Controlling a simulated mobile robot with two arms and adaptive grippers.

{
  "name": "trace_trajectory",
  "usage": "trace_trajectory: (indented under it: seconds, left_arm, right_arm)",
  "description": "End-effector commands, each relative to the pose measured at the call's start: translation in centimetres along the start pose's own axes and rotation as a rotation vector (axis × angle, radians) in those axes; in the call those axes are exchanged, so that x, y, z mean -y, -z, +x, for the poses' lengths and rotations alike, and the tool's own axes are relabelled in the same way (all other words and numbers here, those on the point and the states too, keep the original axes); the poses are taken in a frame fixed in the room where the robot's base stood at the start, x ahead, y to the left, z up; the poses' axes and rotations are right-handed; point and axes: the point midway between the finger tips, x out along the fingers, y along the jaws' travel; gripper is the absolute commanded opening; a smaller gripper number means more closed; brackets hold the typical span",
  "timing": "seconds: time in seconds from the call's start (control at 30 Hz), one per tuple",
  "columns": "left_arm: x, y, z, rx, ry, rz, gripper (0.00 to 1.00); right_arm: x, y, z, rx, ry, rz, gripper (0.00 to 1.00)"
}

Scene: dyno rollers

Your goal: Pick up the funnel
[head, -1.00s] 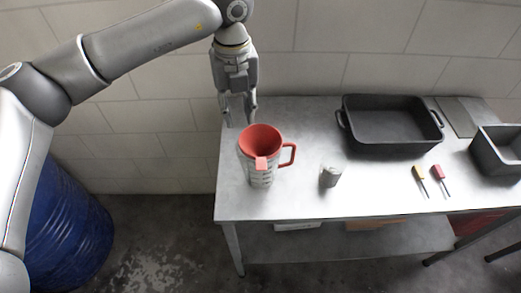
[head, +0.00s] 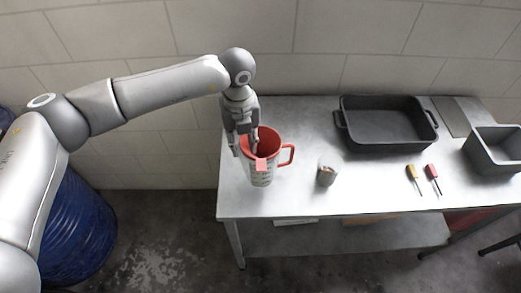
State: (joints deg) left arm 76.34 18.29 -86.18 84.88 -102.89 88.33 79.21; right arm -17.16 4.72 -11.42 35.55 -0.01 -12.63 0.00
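A red funnel (head: 268,142) sits in the mouth of a clear measuring jug (head: 262,180) at the left end of the metal table. A red tab hangs over the jug's front, and a red handle sticks out to the right. My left gripper (head: 245,150) points down at the left side of the funnel's rim. Its fingers are apart, one over the funnel's inside and the other outside the rim on the left. I cannot tell whether they touch it. My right gripper is not in view.
A small cup (head: 326,173) stands right of the jug on the table (head: 290,200). A blue barrel (head: 75,235) stands on the floor at left.

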Motion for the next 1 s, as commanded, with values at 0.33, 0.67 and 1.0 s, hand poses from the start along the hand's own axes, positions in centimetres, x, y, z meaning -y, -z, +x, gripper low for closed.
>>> trace_trajectory:
  seconds: [0.33, 0.67, 1.0]
  left_arm:
    - [0.0, 0.0, 0.0, 0.0, 0.0, 0.0, 0.0]
    - [0.0, 0.0, -0.1, 0.0, 0.0, 0.0, 0.0]
    - [0.1, -0.1, -5.3, 0.004, 0.002, 0.001, 0.0]
  right_arm:
    - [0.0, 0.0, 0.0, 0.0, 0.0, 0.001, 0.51]
    - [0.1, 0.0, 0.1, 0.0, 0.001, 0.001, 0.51]
    - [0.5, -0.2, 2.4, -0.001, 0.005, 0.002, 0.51]
